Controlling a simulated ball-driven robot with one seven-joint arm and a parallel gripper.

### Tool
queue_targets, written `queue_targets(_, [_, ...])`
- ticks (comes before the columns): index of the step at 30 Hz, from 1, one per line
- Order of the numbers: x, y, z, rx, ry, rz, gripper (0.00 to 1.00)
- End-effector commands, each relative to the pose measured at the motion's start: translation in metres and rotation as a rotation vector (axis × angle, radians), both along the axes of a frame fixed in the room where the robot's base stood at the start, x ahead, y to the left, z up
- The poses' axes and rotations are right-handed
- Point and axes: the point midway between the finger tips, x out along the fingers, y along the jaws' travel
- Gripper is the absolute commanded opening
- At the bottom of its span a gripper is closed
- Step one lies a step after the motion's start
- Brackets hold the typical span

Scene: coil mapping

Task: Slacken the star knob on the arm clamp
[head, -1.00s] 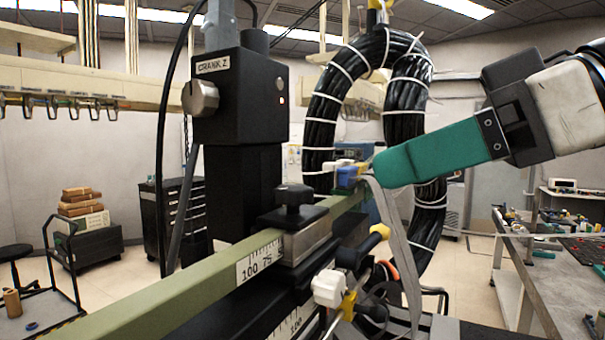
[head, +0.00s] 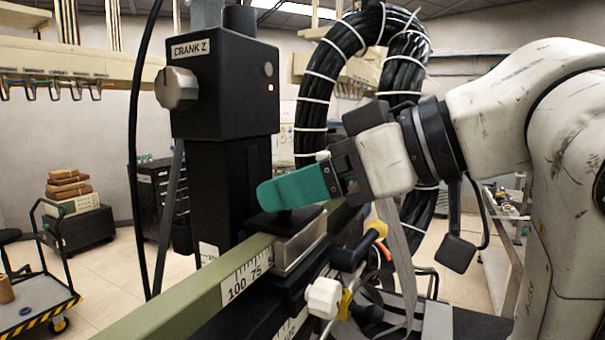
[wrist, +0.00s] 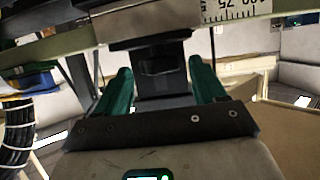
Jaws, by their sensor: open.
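The black star knob sits on top of the arm clamp (head: 299,250), a metal block with a black top plate on the olive arm (head: 190,295) with its printed scale. In the head view my green fingers (head: 268,194) lie across the knob and hide most of it. In the wrist view the dark knob (wrist: 160,68) shows between my two spread fingers (wrist: 162,82), with a gap on each side. My gripper is open and holds nothing. I cannot tell whether the fingertips reach fully around the knob.
The black CRANK Z box (head: 225,100) with its grey knob (head: 177,88) stands on a column close behind my fingertips. A thick black cable loop (head: 312,100) hangs behind. A white knob (head: 323,298) and an orange-tipped lever (head: 372,232) stick out below right of the clamp.

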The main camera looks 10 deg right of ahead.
Motion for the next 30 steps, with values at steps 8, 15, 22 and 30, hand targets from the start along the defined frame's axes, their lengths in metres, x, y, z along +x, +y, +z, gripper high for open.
queue_targets(8, [0.0030, 0.0047, -0.0027, 0.000, 0.000, 0.001, 0.70])
queue_targets(15, [0.0028, 0.0044, -0.0025, 0.000, 0.000, 0.001, 0.57])
queue_targets(22, [0.0027, 0.0043, -0.0024, 0.000, 0.000, 0.001, 0.35])
queue_targets(30, [0.0028, 0.0041, -0.0023, 0.000, 0.000, 0.000, 0.14])
